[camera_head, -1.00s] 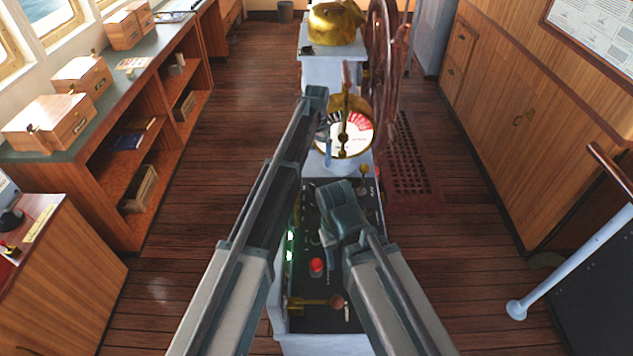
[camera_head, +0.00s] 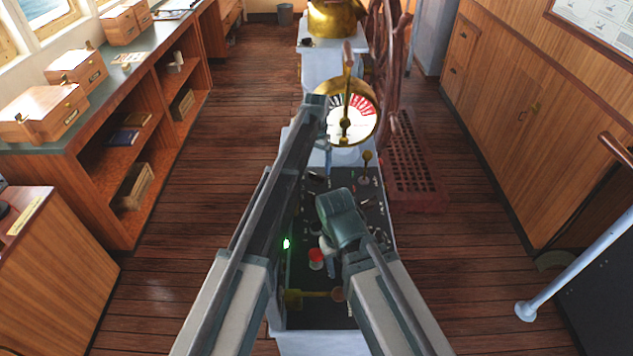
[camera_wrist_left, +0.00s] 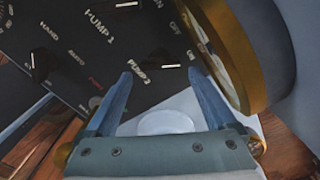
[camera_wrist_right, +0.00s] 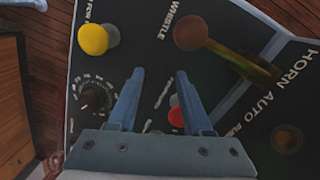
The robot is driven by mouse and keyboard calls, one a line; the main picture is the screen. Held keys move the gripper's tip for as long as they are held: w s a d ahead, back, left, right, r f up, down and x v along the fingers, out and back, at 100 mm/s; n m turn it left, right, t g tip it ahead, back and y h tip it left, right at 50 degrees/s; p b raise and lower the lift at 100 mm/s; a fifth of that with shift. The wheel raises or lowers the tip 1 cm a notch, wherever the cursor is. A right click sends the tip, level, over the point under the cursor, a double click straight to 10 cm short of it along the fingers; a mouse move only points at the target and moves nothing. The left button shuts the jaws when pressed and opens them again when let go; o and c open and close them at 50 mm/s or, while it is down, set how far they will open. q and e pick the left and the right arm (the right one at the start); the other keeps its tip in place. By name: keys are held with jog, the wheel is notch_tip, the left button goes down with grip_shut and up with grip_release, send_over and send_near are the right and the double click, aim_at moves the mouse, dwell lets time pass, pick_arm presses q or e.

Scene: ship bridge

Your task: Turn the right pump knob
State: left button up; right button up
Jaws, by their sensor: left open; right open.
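The black control console (camera_head: 345,190) stands ahead of me, partly covered by my arms.
The brass telegraph dial (camera_head: 346,115) rises close to the left gripper, with the wheel (camera_head: 390,70) behind. A brass lever (camera_wrist_right: 240,62), a yellow knob (camera_wrist_right: 93,39) and a black dial (camera_wrist_right: 97,97) are near the right gripper. Floor is clear on the left (camera_head: 190,210).

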aim_at(316, 175)
pick_arm(q)
notch_tip(316, 175, down, 5)
jog(key=b, duration=0.3)
jog(key=shift+r, duration=0.2)
pick_arm(e)
notch_tip(316, 175, down, 4)
jog(key=shift+f, duration=0.25)
pick_arm(q)
jog(key=shift+r, duration=0.1)
jog(key=c, duration=1.1)
jog(key=shift+n, duration=0.3)
jog(key=n, duration=1.1)
jog(key=shift+n, duration=0.3)
